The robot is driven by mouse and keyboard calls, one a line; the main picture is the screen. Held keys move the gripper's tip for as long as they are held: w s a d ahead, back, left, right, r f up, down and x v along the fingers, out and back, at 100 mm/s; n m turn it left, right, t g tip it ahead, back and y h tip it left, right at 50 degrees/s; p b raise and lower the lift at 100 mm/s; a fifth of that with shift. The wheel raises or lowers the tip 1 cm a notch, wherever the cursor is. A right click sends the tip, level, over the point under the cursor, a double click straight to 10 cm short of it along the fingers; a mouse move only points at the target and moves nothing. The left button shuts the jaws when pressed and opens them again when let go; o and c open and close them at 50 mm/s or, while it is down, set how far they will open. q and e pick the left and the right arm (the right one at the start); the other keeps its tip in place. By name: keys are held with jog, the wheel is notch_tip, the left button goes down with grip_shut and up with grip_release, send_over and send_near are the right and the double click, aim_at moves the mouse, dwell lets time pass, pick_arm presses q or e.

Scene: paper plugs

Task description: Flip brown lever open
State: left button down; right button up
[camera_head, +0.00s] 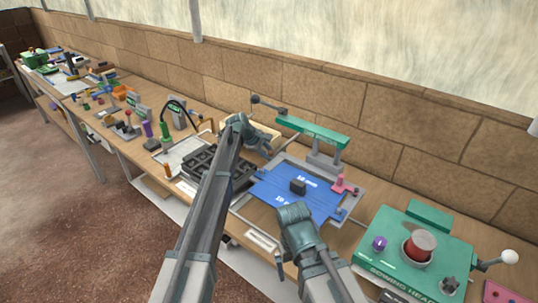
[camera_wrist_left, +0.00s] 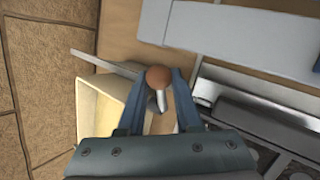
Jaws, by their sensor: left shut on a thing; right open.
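The brown lever's round knob (camera_wrist_left: 158,78) shows in the left wrist view, with a short grey shaft (camera_wrist_left: 161,102) below it. My left gripper (camera_wrist_left: 156,90) has its two blue-grey fingers on either side of the knob and shaft and is shut on the lever. In the head view my left gripper (camera_head: 240,122) is at the back of the bench, and it hides the brown lever or most of it. My right gripper (camera_head: 294,212) is open and empty over the front edge of the blue board; its fingertips are hard to make out.
A green-topped press (camera_head: 312,131) with a dark-knobbed arm (camera_head: 256,99) stands behind the blue board (camera_head: 290,203). A black grid tray (camera_head: 206,166) is left of the board. A green sowing-head box (camera_head: 400,262) stands at right.

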pick_arm(q)
jog(key=shift+a, duration=0.1)
dwell(0.6)
jog(key=shift+w+a+r+h, duration=0.15)
jog(key=shift+w+h, duration=0.1)
jog(key=shift+h, duration=0.15)
jog(key=shift+w+a+r+n+g+h+b, duration=0.15)
jog(key=shift+n+g+h+b, duration=0.25)
jog(key=shift+g+h, duration=0.2)
jog(key=shift+r, duration=0.2)
jog(key=c, duration=0.9)
grip_release()
